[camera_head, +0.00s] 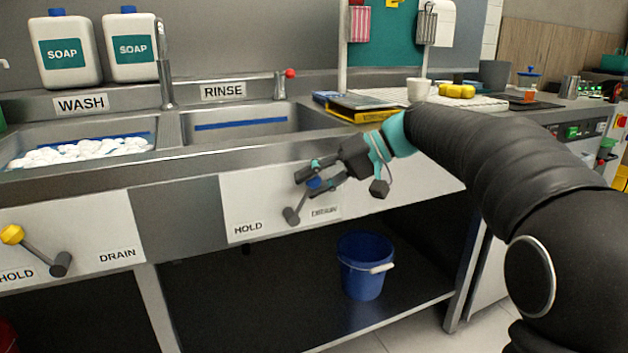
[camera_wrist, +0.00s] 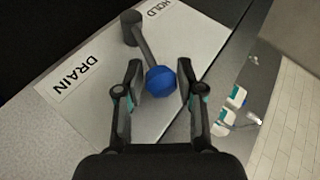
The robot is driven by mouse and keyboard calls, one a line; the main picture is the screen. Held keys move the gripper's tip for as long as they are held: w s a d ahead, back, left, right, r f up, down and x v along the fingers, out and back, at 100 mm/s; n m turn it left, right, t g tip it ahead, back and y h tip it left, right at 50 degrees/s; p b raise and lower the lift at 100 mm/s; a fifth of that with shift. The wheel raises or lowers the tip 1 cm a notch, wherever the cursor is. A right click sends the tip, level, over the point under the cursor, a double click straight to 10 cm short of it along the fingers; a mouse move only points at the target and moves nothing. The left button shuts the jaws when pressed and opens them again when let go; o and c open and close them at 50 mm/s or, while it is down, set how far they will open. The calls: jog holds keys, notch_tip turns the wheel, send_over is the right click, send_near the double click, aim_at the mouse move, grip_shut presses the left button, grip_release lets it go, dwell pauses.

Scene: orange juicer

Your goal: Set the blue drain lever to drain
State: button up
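The blue drain lever is a grey arm with a round blue knob (camera_head: 314,183) on the white panel under the rinse sink. It rises from its pivot (camera_head: 291,215) and tilts up to the right, between the HOLD label (camera_head: 248,228) and the partly covered DRAIN label (camera_head: 325,211). My gripper (camera_head: 306,187) is at the knob, its fingers partly covering it. In the wrist view the blue knob (camera_wrist: 161,80) sits between my open fingers (camera_wrist: 160,68), with a narrow gap on each side. The DRAIN label (camera_wrist: 74,73) is left of the lever there.
A yellow-knobbed lever (camera_head: 12,235) is on the left panel under the wash sink. The sink's front edge (camera_head: 190,168) runs just above the panel. A blue bucket (camera_head: 362,265) stands on the shelf below. The space in front of the panel looks clear.

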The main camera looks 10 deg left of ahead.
jog(key=shift+o, duration=0.7)
jog(key=shift+d, duration=0.1)
jog(key=shift+w+d+r, duration=0.1)
jog(key=shift+d+r, duration=0.05)
jog(key=shift+d, duration=0.05)
jog(key=v, duration=1.1)
jog(key=shift+d, duration=0.25)
jog(key=shift+r, duration=0.15)
